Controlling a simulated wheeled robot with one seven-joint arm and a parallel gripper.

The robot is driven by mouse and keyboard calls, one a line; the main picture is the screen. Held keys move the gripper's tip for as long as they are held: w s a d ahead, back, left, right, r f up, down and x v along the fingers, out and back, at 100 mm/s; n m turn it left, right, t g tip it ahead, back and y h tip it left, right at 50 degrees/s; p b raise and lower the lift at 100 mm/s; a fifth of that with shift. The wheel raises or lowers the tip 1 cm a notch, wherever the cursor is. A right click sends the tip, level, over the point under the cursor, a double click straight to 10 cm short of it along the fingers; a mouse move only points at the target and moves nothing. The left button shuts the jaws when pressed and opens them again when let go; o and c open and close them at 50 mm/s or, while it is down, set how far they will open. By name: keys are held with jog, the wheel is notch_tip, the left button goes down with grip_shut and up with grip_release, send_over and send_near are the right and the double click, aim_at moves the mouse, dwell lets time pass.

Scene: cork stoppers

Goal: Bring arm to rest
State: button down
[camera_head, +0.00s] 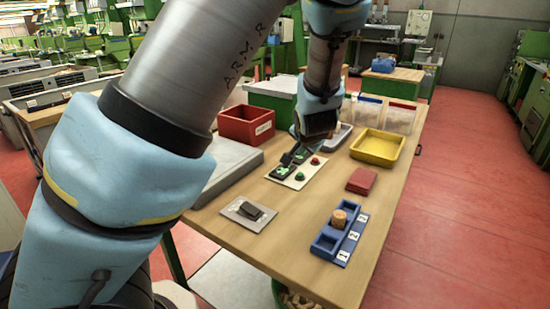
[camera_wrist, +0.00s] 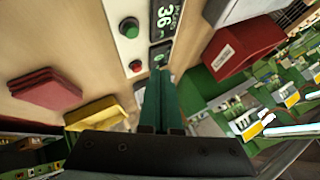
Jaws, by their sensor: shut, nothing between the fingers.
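My arm reaches from the left foreground over the wooden table. My gripper (camera_head: 291,156) hangs above the table, close to a pale control panel, in the head view. Its fingers are together with nothing between them, and they also show in the wrist view (camera_wrist: 162,95). The panel (camera_head: 291,184) carries a green button, a red button and a small display, which reads 36 in the wrist view (camera_wrist: 165,18). Whether the fingertips touch the panel cannot be told.
A blue tray (camera_head: 327,246) with numbered slots holds one cork (camera_head: 339,218). A grey plate (camera_head: 242,219) bears a dark block. A red bin (camera_head: 245,124), yellow tray (camera_head: 378,146) and red pad (camera_head: 362,181) stand around the table. Red floor (camera_head: 460,200) is clear on the right.

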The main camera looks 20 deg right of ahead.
jog(key=s+a+n+g, duration=0.2)
jog(key=s+a+n, duration=0.1)
jog(key=a, duration=0.8)
jog(key=s+a+r+n+g+y, duration=0.1)
jog(key=s+a+n, duration=0.3)
jog(key=a, duration=0.8)
jog(key=s+a+n+g+y, duration=0.1)
jog(key=s+a+n+g, duration=0.3)
jog(key=a, duration=0.8)
jog(key=shift+r, duration=0.4)
